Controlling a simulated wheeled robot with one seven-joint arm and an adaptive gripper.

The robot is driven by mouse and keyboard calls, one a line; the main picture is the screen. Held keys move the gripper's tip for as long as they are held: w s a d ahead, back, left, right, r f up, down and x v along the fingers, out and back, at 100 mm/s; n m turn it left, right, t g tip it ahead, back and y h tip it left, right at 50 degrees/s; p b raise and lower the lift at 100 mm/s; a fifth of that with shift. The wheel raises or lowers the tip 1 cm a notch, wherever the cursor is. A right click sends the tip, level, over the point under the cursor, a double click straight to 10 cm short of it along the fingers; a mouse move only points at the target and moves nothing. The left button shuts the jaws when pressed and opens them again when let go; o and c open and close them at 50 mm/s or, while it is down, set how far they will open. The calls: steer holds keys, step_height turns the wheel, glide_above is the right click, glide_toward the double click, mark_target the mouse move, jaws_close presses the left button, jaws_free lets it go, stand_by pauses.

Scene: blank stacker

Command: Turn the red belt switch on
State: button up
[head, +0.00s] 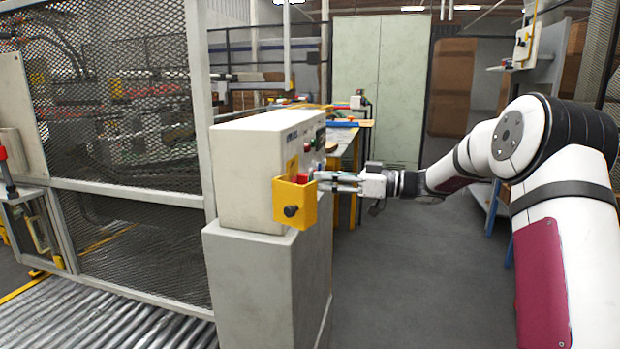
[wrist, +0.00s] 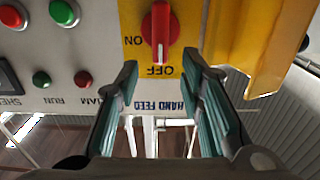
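The red belt switch (wrist: 160,30) is a rotary knob on a yellow plate (wrist: 132,14) at the top of the wrist view. Its white mark points at the OFF label; ON is printed to its left, and the lettering appears upside down. My gripper (wrist: 160,70) is open and empty, its two fingers apart, with the tips just short of the knob and to either side of it. No contact shows. In the head view my gripper (head: 334,181) reaches the control box (head: 247,178) beside a yellow guard (head: 309,205), which partly hides the fingertips.
Red (wrist: 12,17) and green (wrist: 64,12) push buttons and small lamps sit left of the switch. The yellow guard wall (wrist: 276,45) stands close on the right. A mesh fence (head: 120,110) is left of the box; open floor (head: 400,265) lies right.

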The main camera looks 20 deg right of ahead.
steer(key=shift+x, duration=2.3)
jaws_close()
